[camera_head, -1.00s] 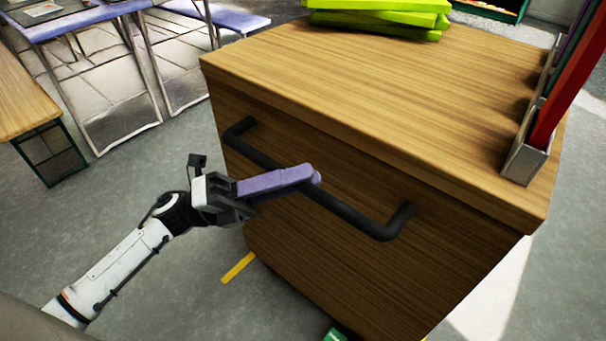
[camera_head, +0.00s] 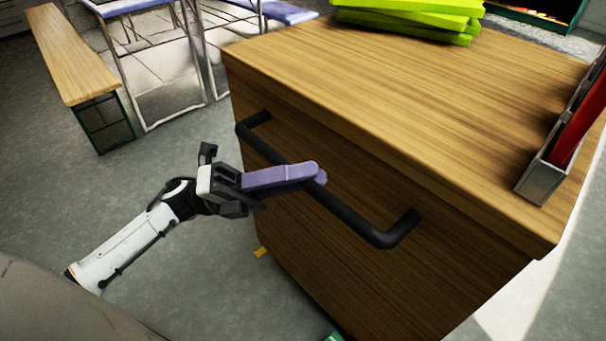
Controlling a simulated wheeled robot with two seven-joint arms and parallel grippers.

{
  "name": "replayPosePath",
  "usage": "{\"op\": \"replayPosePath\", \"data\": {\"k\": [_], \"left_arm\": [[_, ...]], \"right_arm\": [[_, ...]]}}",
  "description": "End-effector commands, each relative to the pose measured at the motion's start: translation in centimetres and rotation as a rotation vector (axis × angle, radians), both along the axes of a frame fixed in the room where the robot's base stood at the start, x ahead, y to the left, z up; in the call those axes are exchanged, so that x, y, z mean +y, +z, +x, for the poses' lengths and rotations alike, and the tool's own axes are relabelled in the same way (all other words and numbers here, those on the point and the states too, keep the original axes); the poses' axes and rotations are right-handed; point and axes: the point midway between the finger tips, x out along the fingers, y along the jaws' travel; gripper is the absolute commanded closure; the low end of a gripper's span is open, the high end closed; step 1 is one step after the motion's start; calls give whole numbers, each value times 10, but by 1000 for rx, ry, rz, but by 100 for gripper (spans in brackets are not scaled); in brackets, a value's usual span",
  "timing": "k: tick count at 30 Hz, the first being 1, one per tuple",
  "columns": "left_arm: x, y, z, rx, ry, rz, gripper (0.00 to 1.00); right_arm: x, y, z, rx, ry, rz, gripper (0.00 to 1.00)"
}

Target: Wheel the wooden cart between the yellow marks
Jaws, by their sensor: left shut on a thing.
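The wooden cart (camera_head: 410,130) fills the right half of the head view. A black bar handle (camera_head: 345,212) runs across its near side. My left gripper (camera_head: 310,174) comes in from the left, and its purple fingers are shut around the handle bar left of its middle. A small piece of a yellow mark (camera_head: 261,252) shows on the floor at the cart's lower left edge; the cart hides the floor beyond. A green bit (camera_head: 333,337) shows at the bottom edge. My right gripper is not in view.
Green flat pieces (camera_head: 410,18) lie stacked on the cart top. A grey holder (camera_head: 545,180) with red boards stands at its right edge. A wooden bench (camera_head: 70,55) and tables with metal legs (camera_head: 150,50) stand at the back left. Grey floor (camera_head: 60,200) is clear at left.

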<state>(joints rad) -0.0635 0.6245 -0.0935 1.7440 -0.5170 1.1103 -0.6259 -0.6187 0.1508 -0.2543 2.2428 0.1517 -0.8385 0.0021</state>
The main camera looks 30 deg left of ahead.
Motion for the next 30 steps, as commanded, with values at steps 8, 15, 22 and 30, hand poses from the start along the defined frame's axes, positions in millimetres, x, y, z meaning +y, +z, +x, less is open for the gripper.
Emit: {"op": "replayPosePath", "data": {"k": [8, 15, 22, 30], "left_arm": [[1, 0, 1, 1, 2, 0, 100], [1, 0, 0, 1, 2, 0, 65], [2, -1, 0, 2, 1, 0, 65], [37, -18, -11, 5, 3, 2, 65]], "right_arm": [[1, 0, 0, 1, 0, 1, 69], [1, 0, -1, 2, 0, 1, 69], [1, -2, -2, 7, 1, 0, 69], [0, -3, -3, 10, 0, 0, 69]]}}
